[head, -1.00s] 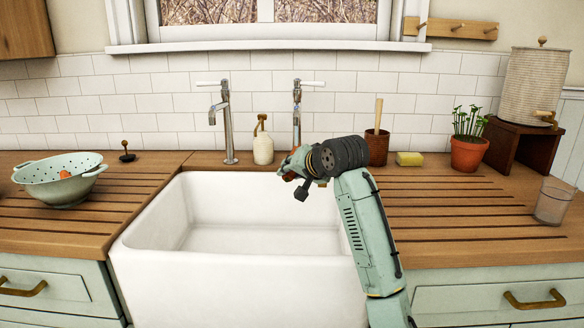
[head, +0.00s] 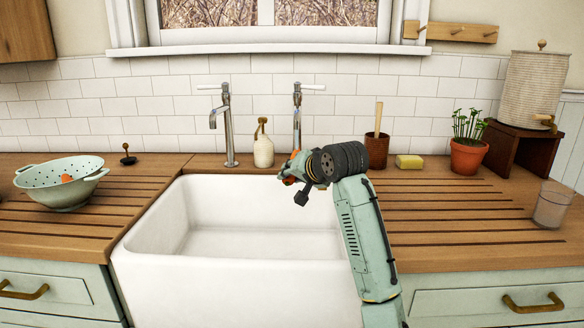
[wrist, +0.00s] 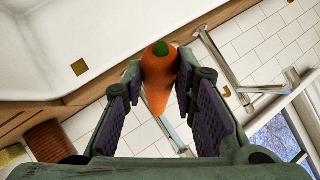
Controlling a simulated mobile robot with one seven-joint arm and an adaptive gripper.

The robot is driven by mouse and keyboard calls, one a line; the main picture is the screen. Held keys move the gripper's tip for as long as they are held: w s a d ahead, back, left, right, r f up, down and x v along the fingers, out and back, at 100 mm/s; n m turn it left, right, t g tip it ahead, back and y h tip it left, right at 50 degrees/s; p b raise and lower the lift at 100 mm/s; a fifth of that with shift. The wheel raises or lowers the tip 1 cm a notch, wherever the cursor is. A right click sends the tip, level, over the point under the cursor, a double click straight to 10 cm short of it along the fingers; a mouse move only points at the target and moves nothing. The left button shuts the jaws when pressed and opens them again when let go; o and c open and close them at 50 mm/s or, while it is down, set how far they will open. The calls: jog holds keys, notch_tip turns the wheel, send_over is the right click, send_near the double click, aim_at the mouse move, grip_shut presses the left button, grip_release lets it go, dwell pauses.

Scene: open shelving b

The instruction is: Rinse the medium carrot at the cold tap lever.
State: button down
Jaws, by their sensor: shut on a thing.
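My gripper (wrist: 160,85) is shut on an orange carrot (wrist: 159,72) with a green top, which sits between the two dark finger pads. In the head view, my gripper (head: 287,178) is over the right part of the white sink, in front of the right tap (head: 297,118); the carrot is mostly hidden there. A left tap (head: 228,128) stands apart at the sink's back. Each tap has a white lever, the left one (head: 210,87) and the right one (head: 313,87); no cold mark is legible. No running water shows. A tap (wrist: 224,62) appears beyond the carrot in the wrist view.
The sink (head: 200,262) is open and its visible floor is empty. A soap bottle (head: 263,150) stands between the taps. A colander (head: 85,187) with an orange item is at left. A brown pot (head: 376,152), sponge (head: 409,162), plant (head: 467,155) and glass (head: 552,205) stand right.

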jog(key=s+b, duration=0.1)
jog(key=s, duration=0.7)
jog(key=shift+d, duration=0.3)
dwell(0.3)
dwell(1.2)
jog(key=s+r+p, duration=0.3)
jog(key=s+r, duration=0.1)
jog(key=s, duration=0.1)
jog(key=shift+d, duration=0.15)
dwell(0.7)
